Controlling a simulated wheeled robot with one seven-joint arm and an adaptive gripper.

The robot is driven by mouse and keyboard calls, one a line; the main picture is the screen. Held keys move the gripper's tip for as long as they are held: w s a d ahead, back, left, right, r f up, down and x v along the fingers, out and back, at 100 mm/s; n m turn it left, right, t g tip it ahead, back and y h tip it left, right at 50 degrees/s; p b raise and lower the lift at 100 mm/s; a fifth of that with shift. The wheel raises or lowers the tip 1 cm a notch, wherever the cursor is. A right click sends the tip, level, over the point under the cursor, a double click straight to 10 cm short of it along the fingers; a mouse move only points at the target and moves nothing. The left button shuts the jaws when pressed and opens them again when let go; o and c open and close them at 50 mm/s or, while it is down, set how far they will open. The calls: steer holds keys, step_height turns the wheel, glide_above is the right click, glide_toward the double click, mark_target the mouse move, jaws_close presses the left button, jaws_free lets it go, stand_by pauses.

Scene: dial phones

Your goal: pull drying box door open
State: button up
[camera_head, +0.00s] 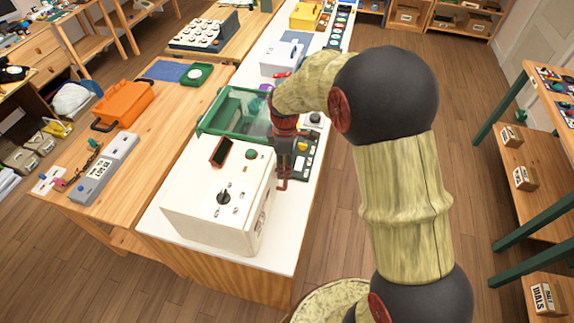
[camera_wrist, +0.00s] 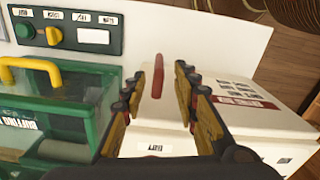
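The drying box appears to be the cream-white box (camera_head: 215,200) at the near end of the white counter, with a black knob and small marks on top. It also shows on the right in the wrist view (camera_wrist: 225,85), with a red label on it. A slim red handle (camera_wrist: 157,75) stands at its left side in the wrist view. My gripper (camera_wrist: 158,82) is open, with one finger on each side of the handle and gaps visible. In the head view my gripper (camera_head: 283,175) points down beside the box's far right corner.
A green box with a clear lid (camera_head: 228,112) stands just beyond the cream box; its yellow handle (camera_wrist: 32,70) shows in the wrist view. A dark green button panel (camera_wrist: 68,32) lies beside it. Open floor (camera_head: 345,190) runs right of the counter.

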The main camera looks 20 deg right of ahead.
mark_target(285, 180)
steer(key=shift+w+f, duration=0.15)
steer(key=shift+f, duration=0.15)
step_height(285, 180, down, 8)
steer(key=shift+r+b, duration=0.25)
steer(key=shift+b, duration=0.35)
steer(key=shift+c, duration=1.2)
jaws_close()
